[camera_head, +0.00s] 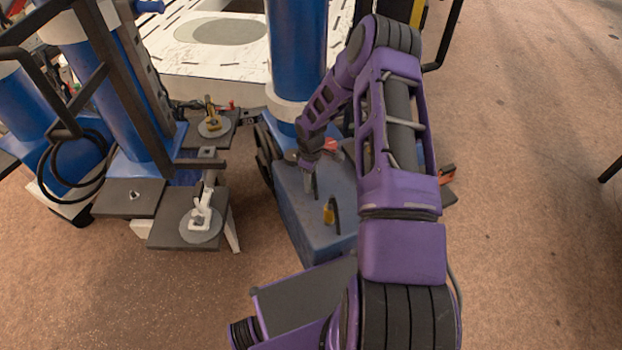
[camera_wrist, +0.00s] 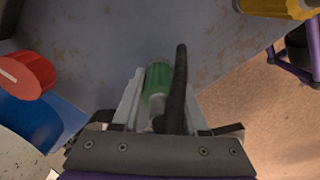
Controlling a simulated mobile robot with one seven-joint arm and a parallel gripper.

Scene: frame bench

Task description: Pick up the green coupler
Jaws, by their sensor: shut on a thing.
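The green coupler (camera_wrist: 157,78) shows in the wrist view between the two fingers of my gripper (camera_wrist: 156,98). My gripper is shut on it, with a pale metal finger at its left and another at its right. A dark curved bar (camera_wrist: 180,80) runs beside the coupler on the right and hides part of that side. In the head view my gripper (camera_head: 309,182) points down over the worn blue-grey top (camera_head: 297,208) of a low box. I cannot make out the coupler in the head view.
A red knob (camera_wrist: 24,70) is left of my gripper in the wrist view. A yellow part (camera_head: 328,215) with a dark loop stands on the box nearer the front. A blue column (camera_head: 296,50) rises behind. Dark plates (camera_head: 167,233) with fittings are at left. Floor at right is mostly clear.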

